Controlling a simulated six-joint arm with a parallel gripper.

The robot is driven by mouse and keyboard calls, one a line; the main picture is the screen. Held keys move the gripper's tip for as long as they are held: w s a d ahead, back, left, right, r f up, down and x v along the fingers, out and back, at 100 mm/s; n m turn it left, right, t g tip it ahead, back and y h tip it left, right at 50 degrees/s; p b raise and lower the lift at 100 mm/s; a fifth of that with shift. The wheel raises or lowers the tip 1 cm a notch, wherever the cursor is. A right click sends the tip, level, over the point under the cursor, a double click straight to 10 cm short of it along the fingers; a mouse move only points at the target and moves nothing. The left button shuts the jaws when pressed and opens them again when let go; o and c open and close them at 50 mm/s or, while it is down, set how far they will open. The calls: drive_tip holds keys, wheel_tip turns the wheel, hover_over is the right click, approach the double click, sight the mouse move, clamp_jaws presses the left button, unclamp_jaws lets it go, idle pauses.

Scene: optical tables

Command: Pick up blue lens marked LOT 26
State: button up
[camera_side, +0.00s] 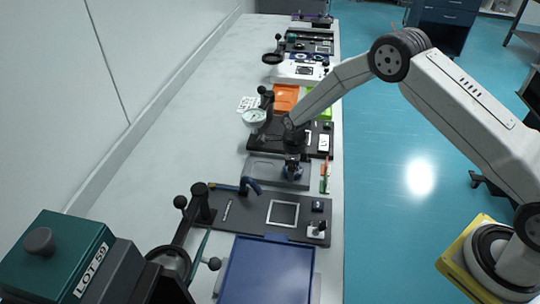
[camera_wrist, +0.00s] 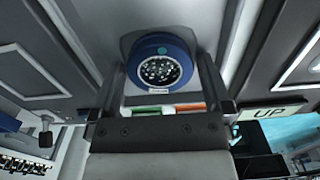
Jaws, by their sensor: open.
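A round blue lens (camera_wrist: 187,56) with a teal dot, a dark speckled centre and a small white label shows in the wrist view. The label is too small to read. My gripper (camera_wrist: 161,76) is open, with one finger on each side of the lens. I cannot tell whether either finger touches it. In the side view my gripper (camera_side: 292,174) points down over a grey tray (camera_side: 262,170), and its fingers hide most of what is between them.
A dark board with a square frame (camera_side: 258,219) and a blue tray (camera_side: 268,272) lie nearer. Green and orange sticks (camera_side: 325,176) lie right of the grey tray. A teal box labelled LOT 59 (camera_side: 68,262) stands front left. An orange tray (camera_side: 285,98) lies farther back. The table's left side is clear.

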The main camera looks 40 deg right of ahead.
drive_tip(key=c, duration=1)
drive_tip(key=shift+r, duration=0.15)
drive_tip(key=shift+r, duration=0.65)
drive_tip(key=shift+s+d+r, duration=0.1)
drive_tip(key=shift+s+r, duration=1.8)
drive_tip(key=shift+s, duration=0.45)
drive_tip(key=shift+s+d+r, duration=0.15)
drive_tip(key=shift+s+r, duration=1.8)
drive_tip(key=shift+s, duration=0.35)
drive_tip(key=shift+s+d+r, duration=0.1)
drive_tip(key=shift+s+r, duration=1.8)
drive_tip(key=shift+s, duration=0.45)
